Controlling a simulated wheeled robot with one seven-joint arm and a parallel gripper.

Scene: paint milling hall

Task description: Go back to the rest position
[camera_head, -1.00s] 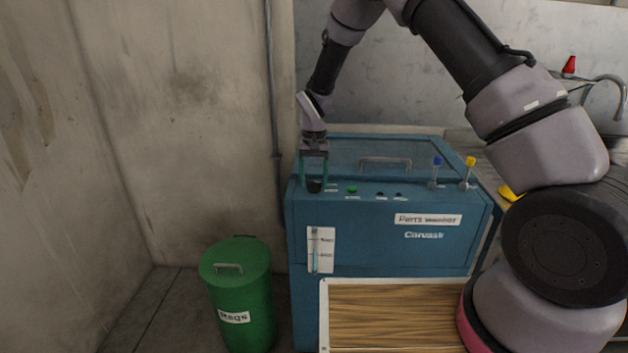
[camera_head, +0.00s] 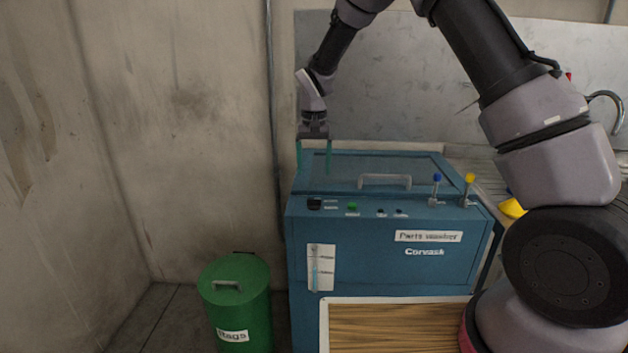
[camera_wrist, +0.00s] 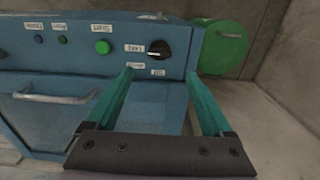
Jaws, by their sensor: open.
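My gripper (camera_head: 314,165) is open and empty, its two green fingers pointing down above the back left part of the blue parts washer (camera_head: 340,230). It is apart from the black knob (camera_head: 314,204) on the washer's front left edge. In the wrist view my gripper (camera_wrist: 160,92) shows its fingers spread with nothing between them. The black knob (camera_wrist: 158,49) and a green button (camera_wrist: 103,47) show beyond the fingertips. The green button also shows in the head view (camera_head: 352,206).
A green rags bin (camera_head: 238,295) stands on the floor left of the washer. The lid handle (camera_head: 385,181), a blue-topped lever (camera_head: 436,188) and a yellow-topped lever (camera_head: 467,189) stick up from the washer. A wall pipe (camera_head: 272,110) runs behind. Air above the washer is free.

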